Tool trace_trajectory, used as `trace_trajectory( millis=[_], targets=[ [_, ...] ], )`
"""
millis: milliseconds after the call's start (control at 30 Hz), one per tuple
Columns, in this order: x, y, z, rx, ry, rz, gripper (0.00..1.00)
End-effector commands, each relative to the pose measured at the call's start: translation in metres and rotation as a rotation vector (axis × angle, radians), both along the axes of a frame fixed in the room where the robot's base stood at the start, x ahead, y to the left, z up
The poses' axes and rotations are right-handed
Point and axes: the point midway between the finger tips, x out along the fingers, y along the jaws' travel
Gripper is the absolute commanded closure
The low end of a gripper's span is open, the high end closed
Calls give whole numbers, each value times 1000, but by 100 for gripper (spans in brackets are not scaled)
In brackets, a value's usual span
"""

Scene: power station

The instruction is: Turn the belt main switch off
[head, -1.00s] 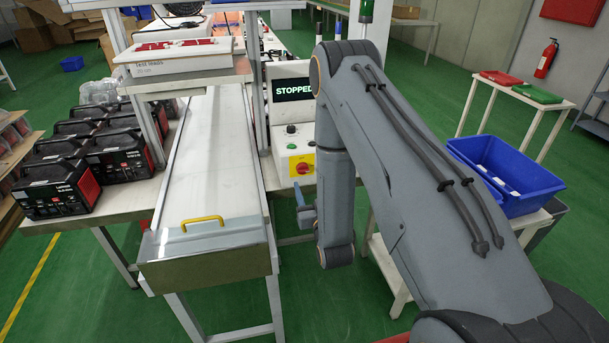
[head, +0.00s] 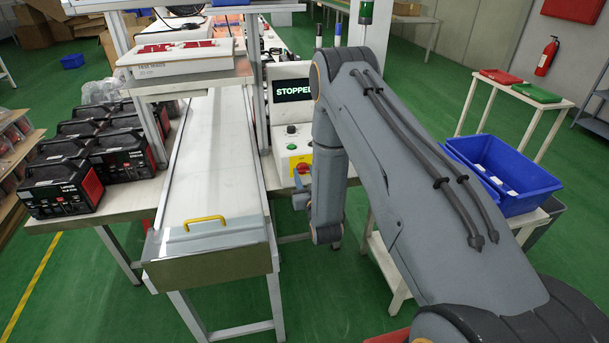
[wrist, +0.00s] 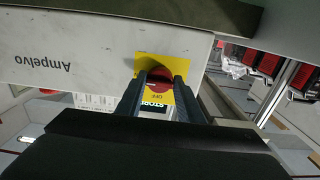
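The belt main switch is a red rotary knob on a yellow plate (head: 301,163) on the front of the light grey control box. In the wrist view the red knob (wrist: 159,74) shows beyond my fingers, with the word OFF on its yellow plate (wrist: 160,98). My gripper (wrist: 160,82) points at the knob with its fingers apart, one on each side of it; I cannot tell whether they touch it. In the head view my gripper (head: 300,190) is just below the switch, partly hidden by my arm.
The screen (head: 293,90) above the switch reads STOPPED. A green button (head: 292,147) sits above the plate. The conveyor belt (head: 212,150) lies to the left, and blue bins (head: 505,175) stand to the right. Black-and-red boxed units (head: 62,187) stand at far left.

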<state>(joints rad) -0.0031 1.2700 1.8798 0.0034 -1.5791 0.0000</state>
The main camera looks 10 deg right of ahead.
Motion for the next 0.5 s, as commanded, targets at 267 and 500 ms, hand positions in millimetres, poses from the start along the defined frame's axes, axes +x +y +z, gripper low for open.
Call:
trace_trajectory(
  millis=[267,500],
  targets=[
    [0,0,0,-5,0,0,89],
    [0,0,0,-72,0,1,89]
  ],
)
